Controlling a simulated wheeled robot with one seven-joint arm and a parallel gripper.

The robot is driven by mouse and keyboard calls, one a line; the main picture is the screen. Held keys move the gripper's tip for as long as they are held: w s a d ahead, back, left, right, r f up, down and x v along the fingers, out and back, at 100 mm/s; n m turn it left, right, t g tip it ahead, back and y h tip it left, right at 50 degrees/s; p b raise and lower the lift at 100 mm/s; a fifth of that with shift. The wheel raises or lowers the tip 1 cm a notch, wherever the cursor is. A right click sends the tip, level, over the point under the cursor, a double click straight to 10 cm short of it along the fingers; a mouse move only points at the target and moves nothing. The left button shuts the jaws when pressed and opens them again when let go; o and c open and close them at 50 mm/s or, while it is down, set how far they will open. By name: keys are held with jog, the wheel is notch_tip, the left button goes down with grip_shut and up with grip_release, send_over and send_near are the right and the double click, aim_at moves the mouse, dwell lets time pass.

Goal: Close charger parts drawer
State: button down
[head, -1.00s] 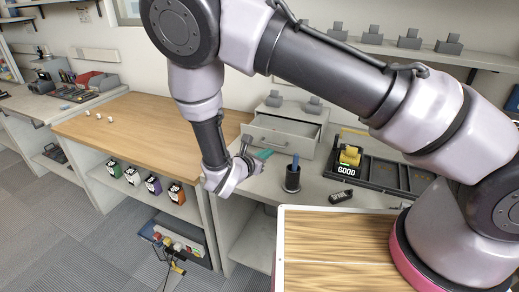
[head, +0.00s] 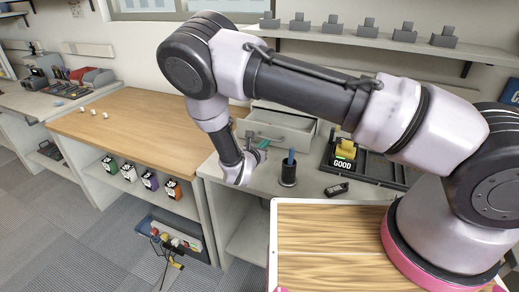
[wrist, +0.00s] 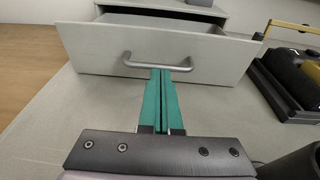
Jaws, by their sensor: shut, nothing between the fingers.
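The charger parts drawer (head: 279,131) is a pale grey drawer, pulled part way out of its low cabinet (head: 290,109) on the grey counter. In the wrist view its front panel (wrist: 205,66) faces me, with a curved metal handle (wrist: 157,66) across the middle. My gripper (head: 263,144) has green fingers that are shut together and empty. In the wrist view the fingertips (wrist: 161,72) are in front of the handle's middle and overlap its lower edge. I cannot tell whether they touch it. The drawer's inside is mostly hidden.
A black pen cup (head: 288,174) and a small dark device (head: 336,190) stand on the counter right of my gripper. A wooden bench (head: 140,124) is at left.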

jog(key=shift+w+d+f, duration=0.15)
jog(key=shift+w+d, duration=0.05)
jog(key=shift+w, duration=0.45)
jog(key=r+x, duration=0.1)
jog(key=x, duration=0.7)
jog(key=r+x, duration=0.1)
jog(key=x, duration=0.4)
jog(key=shift+w+d+r, duration=0.25)
jog(key=shift+w+r, duration=0.05)
jog(key=shift+r, duration=0.05)
jog(key=shift+w+d+r, duration=0.15)
jog(key=shift+w, duration=0.1)
